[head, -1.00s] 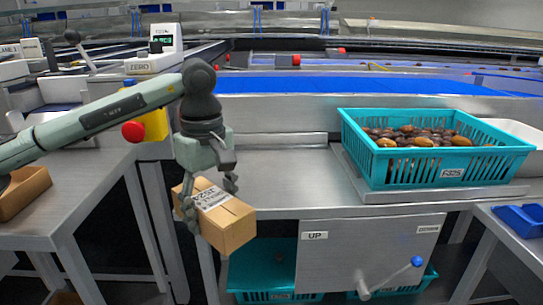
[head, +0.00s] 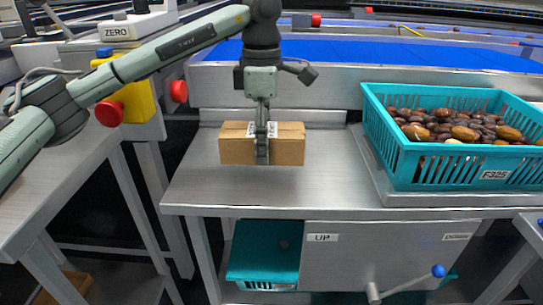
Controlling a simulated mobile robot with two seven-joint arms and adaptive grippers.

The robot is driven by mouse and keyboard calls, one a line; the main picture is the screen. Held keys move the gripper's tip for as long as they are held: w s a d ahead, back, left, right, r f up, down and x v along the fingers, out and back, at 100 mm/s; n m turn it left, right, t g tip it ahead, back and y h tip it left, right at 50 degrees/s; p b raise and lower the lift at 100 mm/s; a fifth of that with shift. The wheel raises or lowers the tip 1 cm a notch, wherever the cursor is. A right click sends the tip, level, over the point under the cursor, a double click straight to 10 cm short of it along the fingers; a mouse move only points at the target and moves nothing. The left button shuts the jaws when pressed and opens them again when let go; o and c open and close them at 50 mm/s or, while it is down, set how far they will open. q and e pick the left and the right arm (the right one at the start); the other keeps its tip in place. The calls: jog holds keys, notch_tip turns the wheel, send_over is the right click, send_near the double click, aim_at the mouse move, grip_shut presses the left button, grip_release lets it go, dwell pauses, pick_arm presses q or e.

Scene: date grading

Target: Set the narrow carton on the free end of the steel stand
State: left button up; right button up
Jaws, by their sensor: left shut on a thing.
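The narrow carton (head: 288,150) is a brown box with a white label, partly hidden behind my gripper fingers. My left gripper (head: 262,150) is shut on it from above, with a finger across its front face. The carton looks level, over the left, bare end of the steel stand (head: 225,191). I cannot tell whether its underside touches the steel top. My right gripper is not in view.
A teal crate of dates (head: 430,165) stands on the right end of the stand. A blue belt (head: 400,52) runs behind a raised steel ledge. A yellow box with a red button (head: 110,114) stands left. A blue-tipped lever (head: 438,271) sticks out below.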

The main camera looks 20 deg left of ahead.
aim_at(271, 127)
pick_arm(q)
jog(key=shift+w+d+f, duration=0.5)
jog(key=shift+w+d, duration=0.1)
jog(key=shift+w, duration=0.15)
jog(key=shift+f, duration=2.1)
jog(key=shift+f, duration=0.1)
jog(key=o, duration=1.4)
notch_tip(271, 127, up, 12)
jog(key=shift+r, duration=0.15)
